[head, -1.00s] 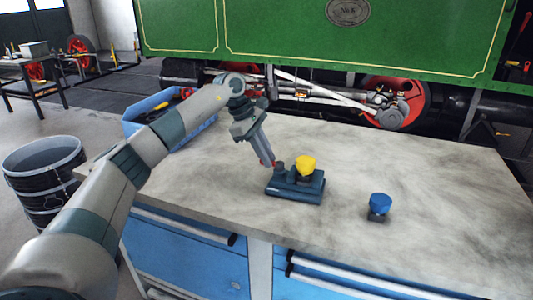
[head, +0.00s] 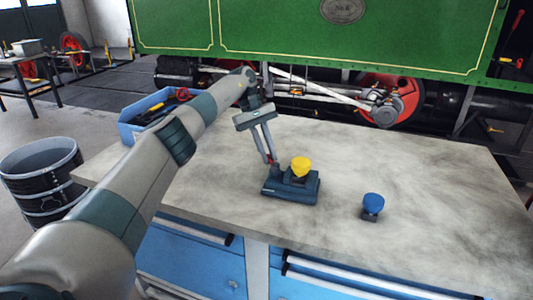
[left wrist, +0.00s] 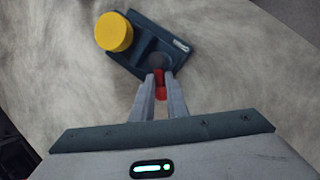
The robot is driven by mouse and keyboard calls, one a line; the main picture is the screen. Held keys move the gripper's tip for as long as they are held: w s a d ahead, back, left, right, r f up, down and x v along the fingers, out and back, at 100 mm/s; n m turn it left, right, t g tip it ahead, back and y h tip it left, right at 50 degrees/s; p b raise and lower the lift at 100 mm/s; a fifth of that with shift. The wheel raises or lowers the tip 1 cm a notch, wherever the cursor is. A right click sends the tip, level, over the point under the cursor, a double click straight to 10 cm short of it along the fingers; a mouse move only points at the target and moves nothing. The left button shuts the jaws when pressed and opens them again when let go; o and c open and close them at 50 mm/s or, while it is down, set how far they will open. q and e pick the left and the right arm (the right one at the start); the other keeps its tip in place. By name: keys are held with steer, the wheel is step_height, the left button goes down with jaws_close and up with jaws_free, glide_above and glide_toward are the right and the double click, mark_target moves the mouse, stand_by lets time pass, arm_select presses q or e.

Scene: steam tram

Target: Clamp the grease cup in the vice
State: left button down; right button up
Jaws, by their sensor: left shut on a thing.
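A dark blue vice (head: 308,192) sits on the workbench, in front of my left gripper. A yellow-topped cup (head: 301,165) stands upright at the vice; I cannot tell how firmly its jaws hold it. In the left wrist view the yellow top (left wrist: 114,32) is at the vice's left end, beside the vice body (left wrist: 178,32). My left gripper (head: 271,162) reaches down at the vice's back left. Its fingers (left wrist: 160,86) are shut on a red handle (left wrist: 160,93), next to a dark round knob (left wrist: 158,62). My right gripper is not in view.
A blue-topped cup (head: 373,201) stands on the workbench (head: 430,190) to the right of the vice. A blue bin with tools (head: 133,131) is at the back left. The bench between and right of these is clear. A green tram (head: 280,30) stands behind.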

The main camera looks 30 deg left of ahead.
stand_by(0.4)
arm_select(q)
steer(key=c, duration=1.7)
jaws_free()
steer(key=shift+w+a, duration=0.1)
steer(key=shift+c, duration=0.2)
steer(key=shift+r, duration=0.15)
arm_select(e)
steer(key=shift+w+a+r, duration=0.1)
